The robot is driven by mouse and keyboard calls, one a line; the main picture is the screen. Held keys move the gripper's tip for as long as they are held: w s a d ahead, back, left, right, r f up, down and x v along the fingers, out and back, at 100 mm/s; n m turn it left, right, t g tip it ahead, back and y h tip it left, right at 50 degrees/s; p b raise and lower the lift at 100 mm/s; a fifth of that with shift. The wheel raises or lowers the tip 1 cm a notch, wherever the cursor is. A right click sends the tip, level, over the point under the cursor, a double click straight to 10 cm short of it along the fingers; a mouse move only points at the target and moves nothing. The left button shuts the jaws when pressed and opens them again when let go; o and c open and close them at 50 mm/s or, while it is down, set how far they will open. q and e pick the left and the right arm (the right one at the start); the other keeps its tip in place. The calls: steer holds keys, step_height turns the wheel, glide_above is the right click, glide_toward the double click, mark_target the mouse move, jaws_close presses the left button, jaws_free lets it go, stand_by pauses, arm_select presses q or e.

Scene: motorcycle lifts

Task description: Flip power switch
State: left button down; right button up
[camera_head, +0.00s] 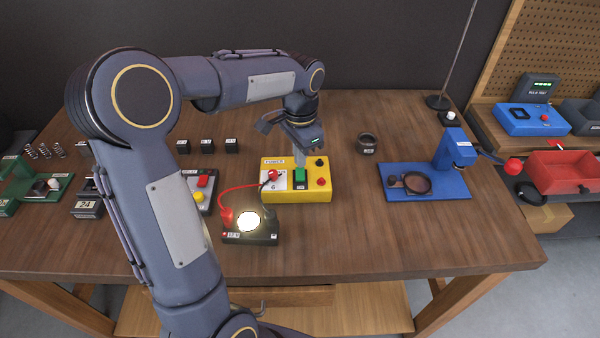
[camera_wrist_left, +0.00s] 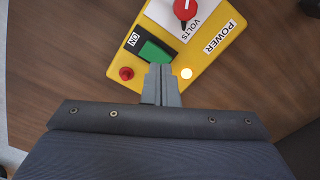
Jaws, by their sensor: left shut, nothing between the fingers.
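The yellow power box (camera_head: 275,192) stands on the wooden table, and it also shows in the wrist view (camera_wrist_left: 214,62). Its green rocker switch (camera_head: 301,176) lies beside a label reading "ON" in the wrist view, where the switch (camera_wrist_left: 155,52) is partly behind my fingers. My left gripper (camera_head: 299,160) is shut and empty, pointing down just over the switch. Its closed fingertips (camera_wrist_left: 159,68) overlap the switch's edge in the wrist view; I cannot tell whether they touch. A small light (camera_wrist_left: 186,73) on the box glows. My right gripper is not in view.
A glowing lamp (camera_head: 248,222) on a black base stands in front, with a red cable (camera_head: 232,192) reaching it from the box. A dark ring-shaped part (camera_head: 367,143) and a blue stand (camera_head: 425,182) are to the right. The front right table area is clear.

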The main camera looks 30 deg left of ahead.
mark_target(300, 171)
arm_select(q)
steer(key=shift+f+b, duration=0.85)
steer(key=shift+f, duration=0.35)
stand_by(0.5)
steer(key=shift+r, duration=0.1)
step_height(300, 171, up, 7)
steer(key=p, duration=0.6)
stand_by(0.5)
